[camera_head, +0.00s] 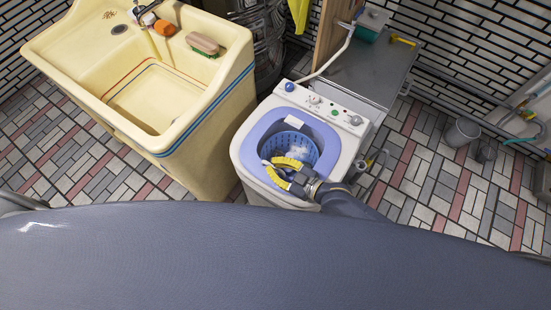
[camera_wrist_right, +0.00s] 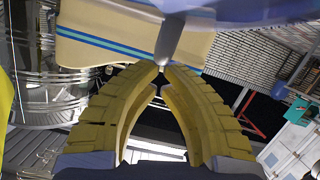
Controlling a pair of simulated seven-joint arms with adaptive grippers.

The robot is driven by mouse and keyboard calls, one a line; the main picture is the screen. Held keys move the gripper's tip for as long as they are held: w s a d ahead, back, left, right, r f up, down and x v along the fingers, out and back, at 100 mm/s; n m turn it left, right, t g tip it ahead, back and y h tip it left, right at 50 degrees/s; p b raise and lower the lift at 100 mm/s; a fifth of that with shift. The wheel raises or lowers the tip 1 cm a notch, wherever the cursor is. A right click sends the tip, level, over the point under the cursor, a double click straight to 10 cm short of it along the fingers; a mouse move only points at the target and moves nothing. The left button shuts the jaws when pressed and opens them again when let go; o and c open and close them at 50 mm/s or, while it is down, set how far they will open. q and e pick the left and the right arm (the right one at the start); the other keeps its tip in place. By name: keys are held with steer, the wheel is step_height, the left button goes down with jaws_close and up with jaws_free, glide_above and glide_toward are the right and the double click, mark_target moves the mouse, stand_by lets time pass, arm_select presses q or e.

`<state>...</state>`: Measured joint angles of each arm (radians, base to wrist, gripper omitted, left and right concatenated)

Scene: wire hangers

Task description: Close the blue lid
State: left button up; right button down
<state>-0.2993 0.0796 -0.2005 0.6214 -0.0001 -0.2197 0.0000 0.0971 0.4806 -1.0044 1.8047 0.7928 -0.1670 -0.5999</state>
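The white washing machine (camera_head: 255,179) stands in the middle of the head view. Its blue top part (camera_head: 256,131) surrounds an open well, and a blue perforated basket (camera_head: 305,143) shows inside with something whitish in it. I cannot clearly tell a separate blue lid from this blue part. My right gripper (camera_head: 265,165) is over the front of the opening, its yellow fingers pointing left. In the wrist view my right gripper (camera_wrist_right: 161,72) has its fingertips nearly together, with nothing clearly held. A grey shape behind the tips is unclear. My left gripper is out of view.
A cream sink (camera_head: 200,120) with blue and red stripes stands to the left; it also shows in the wrist view (camera_wrist_right: 110,25). A grey cabinet (camera_head: 370,70) is behind the machine.

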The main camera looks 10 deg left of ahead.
steer(key=shift+f, duration=0.3)
steer(key=shift+s, duration=0.1)
